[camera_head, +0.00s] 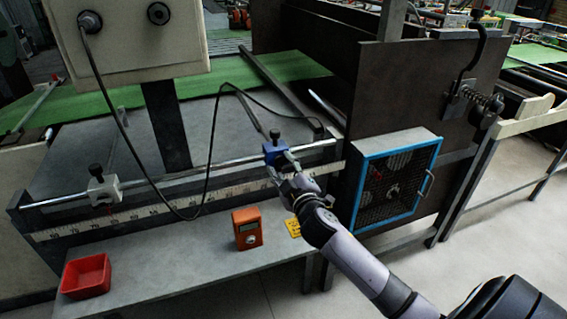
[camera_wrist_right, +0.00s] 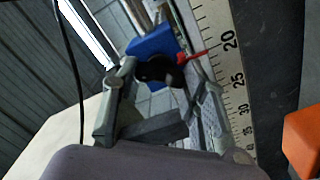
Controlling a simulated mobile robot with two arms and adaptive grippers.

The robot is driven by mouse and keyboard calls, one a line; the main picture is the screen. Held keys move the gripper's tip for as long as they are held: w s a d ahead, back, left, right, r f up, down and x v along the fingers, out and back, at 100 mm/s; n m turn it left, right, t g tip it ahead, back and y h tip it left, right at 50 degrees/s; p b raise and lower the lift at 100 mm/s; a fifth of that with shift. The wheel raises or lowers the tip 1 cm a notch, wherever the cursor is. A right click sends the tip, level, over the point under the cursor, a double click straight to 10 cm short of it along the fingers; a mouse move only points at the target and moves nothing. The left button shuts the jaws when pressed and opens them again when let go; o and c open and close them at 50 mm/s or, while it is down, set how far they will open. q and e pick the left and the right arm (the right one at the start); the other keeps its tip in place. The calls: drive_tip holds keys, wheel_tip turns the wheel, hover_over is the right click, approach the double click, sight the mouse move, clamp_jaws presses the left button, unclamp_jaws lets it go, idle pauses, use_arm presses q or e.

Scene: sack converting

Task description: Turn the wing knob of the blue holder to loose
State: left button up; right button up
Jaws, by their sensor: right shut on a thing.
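The blue holder (camera_head: 275,151) sits on the metal rail above the scale, with a black knob (camera_head: 275,134) on its top. In the right wrist view the blue holder (camera_wrist_right: 153,41) shows behind a black wing knob (camera_wrist_right: 158,70) on its front, and a red pointer (camera_wrist_right: 194,57) sticks out beside it. My right gripper (camera_head: 280,165) reaches the holder's front from below. Its fingers (camera_wrist_right: 160,76) are shut on the wing knob, one on each side. The gripper hides the wing knob in the head view. My left gripper is not in view.
A white holder (camera_head: 103,189) is on the same rail to the left. An orange meter (camera_head: 247,228) and a red bin (camera_head: 86,276) stand on the shelf below. A blue-framed fan box (camera_head: 432,158) is close right of my arm. A black cable (camera_head: 208,165) hangs near the rail.

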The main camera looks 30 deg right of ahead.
drive_tip(key=n+p, duration=0.1)
drive_tip(key=n, duration=0.3)
drive_tip(key=shift+r+n+p, duration=0.15)
drive_tip(key=shift+n+p, duration=0.65)
drive_tip(key=shift+n, duration=1.4)
drive_tip(key=o, duration=1.2)
drive_tip(key=shift+c, duration=0.2)
drive_tip(key=shift+f, duration=0.2)
drive_tip(key=v, duration=1.2)
